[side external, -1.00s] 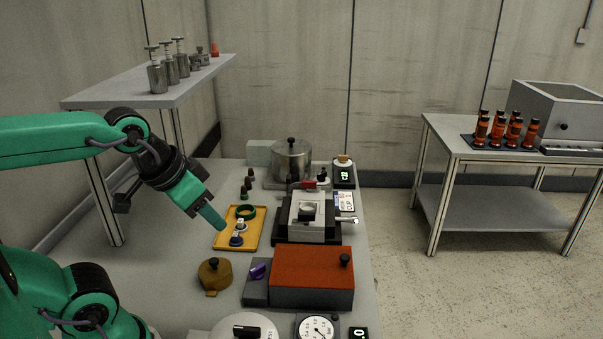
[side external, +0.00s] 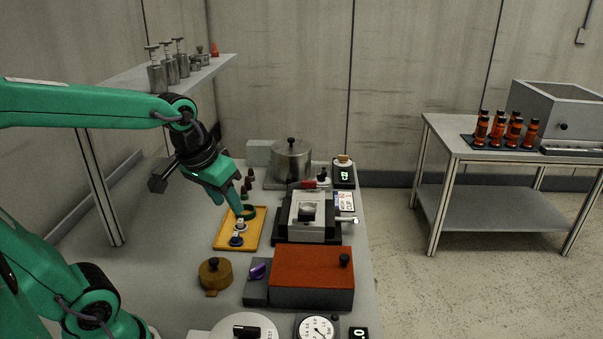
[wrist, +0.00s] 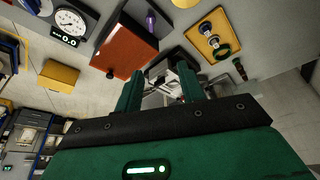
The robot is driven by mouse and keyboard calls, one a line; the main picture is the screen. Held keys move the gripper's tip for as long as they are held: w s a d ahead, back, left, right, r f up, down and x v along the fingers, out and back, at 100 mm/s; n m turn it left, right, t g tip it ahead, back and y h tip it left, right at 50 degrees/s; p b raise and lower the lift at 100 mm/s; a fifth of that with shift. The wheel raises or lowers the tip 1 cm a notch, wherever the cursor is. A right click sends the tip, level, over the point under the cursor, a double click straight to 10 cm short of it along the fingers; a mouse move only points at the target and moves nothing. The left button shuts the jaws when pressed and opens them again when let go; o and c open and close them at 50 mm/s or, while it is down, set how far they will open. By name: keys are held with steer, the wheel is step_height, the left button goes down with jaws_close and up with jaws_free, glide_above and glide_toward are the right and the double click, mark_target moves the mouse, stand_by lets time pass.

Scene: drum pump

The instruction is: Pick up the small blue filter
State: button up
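The nearer piece (side external: 236,241) has a dark blue base. The farther piece (side external: 239,226) is partly white. A green ring (side external: 249,212) lies at the tray's far end. My gripper (side external: 239,212) points down over the far-left part of the tray, apparently above it. In the wrist view, the fingers of my gripper (wrist: 158,75) are apart with nothing held between them. The tray (wrist: 196,36) shows there at upper right, with both pieces and the ring.
A red-topped box (side external: 312,275) stands in front right of the tray. A grey device (side external: 307,218) stands close to its right. Small dark bottles (side external: 249,180) and a metal pot (side external: 291,160) stand behind. A brown lidded pot (side external: 215,275) stands in front.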

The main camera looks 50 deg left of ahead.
steer(key=w+a+f+n+g, duration=0.2)
steer(key=w+a+f+n, duration=0.1)
steer(key=w+a+f, duration=0.35)
steer(key=n+g, duration=0.2)
steer(key=n, duration=0.1)
glide_above(235, 235)
steer(key=shift+h, duration=0.3)
step_height(235, 235, down, 8)
steer(key=shift+w+r, duration=0.1)
steer(key=shift+r, duration=0.15)
steer(key=shift+f, duration=3.9)
jaws_close()
